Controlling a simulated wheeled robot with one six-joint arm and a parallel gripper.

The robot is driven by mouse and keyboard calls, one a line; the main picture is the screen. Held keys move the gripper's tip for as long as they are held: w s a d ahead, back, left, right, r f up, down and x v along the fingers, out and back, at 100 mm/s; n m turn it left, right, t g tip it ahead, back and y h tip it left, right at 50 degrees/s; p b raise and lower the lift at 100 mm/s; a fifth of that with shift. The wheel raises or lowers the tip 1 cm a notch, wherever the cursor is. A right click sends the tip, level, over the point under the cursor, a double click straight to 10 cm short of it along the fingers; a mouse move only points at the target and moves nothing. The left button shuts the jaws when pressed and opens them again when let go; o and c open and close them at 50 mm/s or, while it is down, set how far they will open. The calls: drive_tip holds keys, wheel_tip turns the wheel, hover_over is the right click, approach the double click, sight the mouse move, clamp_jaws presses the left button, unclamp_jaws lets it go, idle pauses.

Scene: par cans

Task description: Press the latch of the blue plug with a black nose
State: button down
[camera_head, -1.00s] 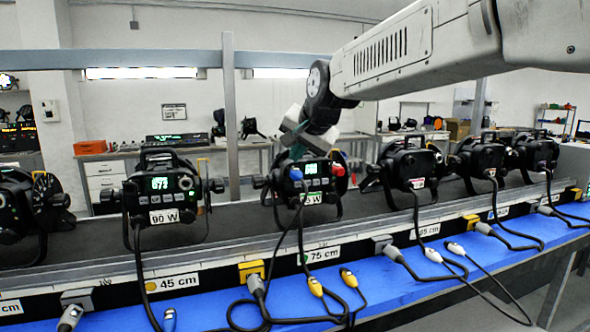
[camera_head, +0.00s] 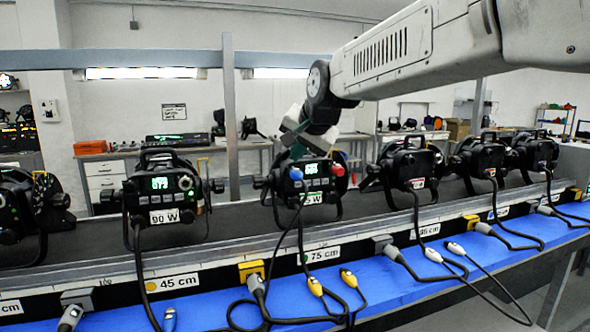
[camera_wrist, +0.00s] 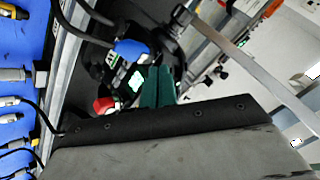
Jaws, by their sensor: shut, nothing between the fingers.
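A blue plug (camera_head: 296,173) sits in the left of the back panel of the middle par can (camera_head: 318,205); a black cable hangs from it. It also shows in the wrist view (camera_wrist: 131,50), just left of my fingertips. Its nose and latch cannot be made out. A red plug (camera_head: 338,170) sits on the same panel, and in the wrist view (camera_wrist: 103,105) it is lower left of the blue one. My gripper (camera_head: 297,152) is above this panel. Its teal fingers (camera_wrist: 157,86) are shut and empty, and look apart from the blue plug.
Other black par cans stand on both sides, one at left (camera_head: 160,200) and one at right (camera_head: 410,170). A rail with labels and sockets runs in front. Loose cables with yellow-ended plugs (camera_head: 315,287) and another blue-ended connector (camera_head: 169,319) lie on the blue shelf (camera_head: 400,285).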

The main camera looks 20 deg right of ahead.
sight(297, 171)
drive_tip(key=shift+f, duration=0.15)
idle(0.5)
drive_tip(key=shift+f, duration=0.3)
drive_tip(key=shift+f, duration=0.35)
idle(0.8)
drive_tip(key=shift+r, duration=0.8)
drive_tip(key=shift+r, duration=2.5)
